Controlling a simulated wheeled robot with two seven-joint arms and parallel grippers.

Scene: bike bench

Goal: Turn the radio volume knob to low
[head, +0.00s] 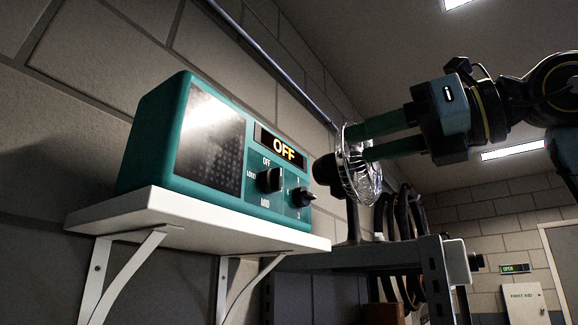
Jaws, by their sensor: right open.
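The teal radio (180,140) stands on a white wall shelf. Its lit display (280,149) reads OFF. The volume knob (270,180) is a dark knob below the display, with OFF above it, LOUD to its left and MID below; a LOW label is not readable. A second dark knob (303,197) sits to its right, among small number marks. My right gripper (357,143) comes in from the right with two green fingers apart and nothing between them. In the picture its tips are to the right of the radio, apart from both knobs. My left gripper is out of view.
The white shelf (200,230) rests on brackets against a block wall. A small fan (360,180) stands on a grey metal rack (375,253) behind my right fingers, overlapping them in the picture. Black coiled hoses or cables (402,215) hang beside it.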

